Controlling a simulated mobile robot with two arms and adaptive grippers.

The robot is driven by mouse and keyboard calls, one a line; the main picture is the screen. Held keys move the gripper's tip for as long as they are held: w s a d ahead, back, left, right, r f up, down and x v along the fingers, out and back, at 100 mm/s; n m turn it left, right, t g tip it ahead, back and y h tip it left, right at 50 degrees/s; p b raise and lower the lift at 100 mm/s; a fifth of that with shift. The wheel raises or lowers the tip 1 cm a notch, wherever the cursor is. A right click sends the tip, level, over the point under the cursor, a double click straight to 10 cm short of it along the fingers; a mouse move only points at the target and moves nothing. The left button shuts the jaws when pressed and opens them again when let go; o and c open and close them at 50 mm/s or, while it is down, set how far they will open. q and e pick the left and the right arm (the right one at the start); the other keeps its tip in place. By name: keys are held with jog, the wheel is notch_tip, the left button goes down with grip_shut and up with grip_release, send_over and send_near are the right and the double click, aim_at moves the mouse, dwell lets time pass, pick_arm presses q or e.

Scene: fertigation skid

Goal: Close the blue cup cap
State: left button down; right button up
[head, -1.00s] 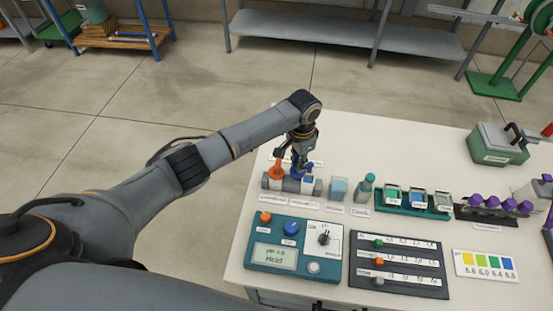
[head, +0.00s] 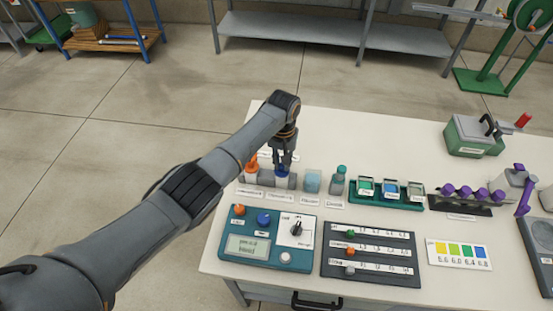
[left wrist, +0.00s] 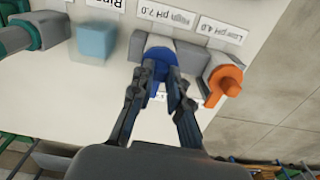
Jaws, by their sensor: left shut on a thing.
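The blue cup cap (left wrist: 160,62) is between the fingers of my left gripper (left wrist: 162,84) in the left wrist view, at the grey holder by the "High pH 7.0" label. My left gripper (head: 284,163) is shut on it, reaching down from above in the head view. The blue cap (head: 282,172) is partly hidden there by the fingers, and I cannot tell if it is fully seated. The orange cap (left wrist: 226,80) stands beside it by the "Low pH 4.0" label. My right gripper is not in view.
A pale blue block (head: 312,182) and a teal-capped bottle (head: 338,180) stand right of the holder. A teal meter (head: 266,238) and a dark slider panel (head: 368,255) lie in front. The table behind the holder is clear.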

pick_arm(q)
jog(key=shift+d+n, duration=0.15)
jog(key=shift+n, duration=0.25)
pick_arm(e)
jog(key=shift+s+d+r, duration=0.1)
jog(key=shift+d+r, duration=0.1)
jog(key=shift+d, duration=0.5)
pick_arm(q)
jog(key=shift+w, duration=0.1)
jog(key=c, duration=1.3)
grip_release()
jog(key=shift+r, duration=0.1)
notch_tip(320, 180, up, 12)
jog(key=shift+f, duration=0.1)
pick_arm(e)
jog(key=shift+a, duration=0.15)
pick_arm(q)
jog(key=shift+f, duration=0.1)
